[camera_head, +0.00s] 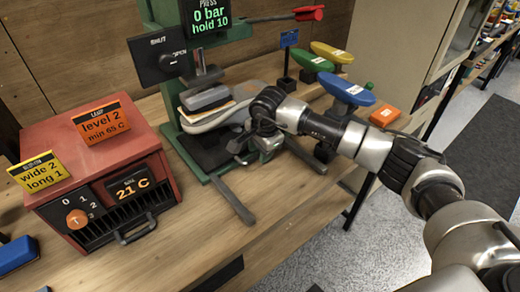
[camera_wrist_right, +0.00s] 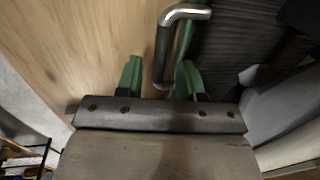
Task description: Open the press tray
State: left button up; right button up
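The green press (camera_head: 160,108) stands at the back of the bench, with a dark tray (camera_head: 204,150) low in its frame. A grey and white sneaker (camera_head: 212,118) is in the press, under a grey block. My right gripper (camera_head: 242,150) is low at the press's right side, partly hidden by its own wrist. In the right wrist view, the gripper's green fingertips (camera_wrist_right: 158,80) are apart, with a dark bar handle (camera_wrist_right: 166,48) between them. A dark ribbed surface (camera_wrist_right: 235,40) lies beside the handle. I cannot tell whether the fingers touch the handle. My left gripper is not in view.
A red heater box (camera_head: 95,165) with yellow and orange cards stands left of the press. Green, yellow and blue shoe forms (camera_head: 345,90) and an orange block (camera_head: 385,116) are at the right. The press's red-tipped lever (camera_head: 308,13) sticks out above. The front bench is mostly clear.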

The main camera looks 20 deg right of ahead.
jog(key=shift+f, duration=0.3)
grip_shut()
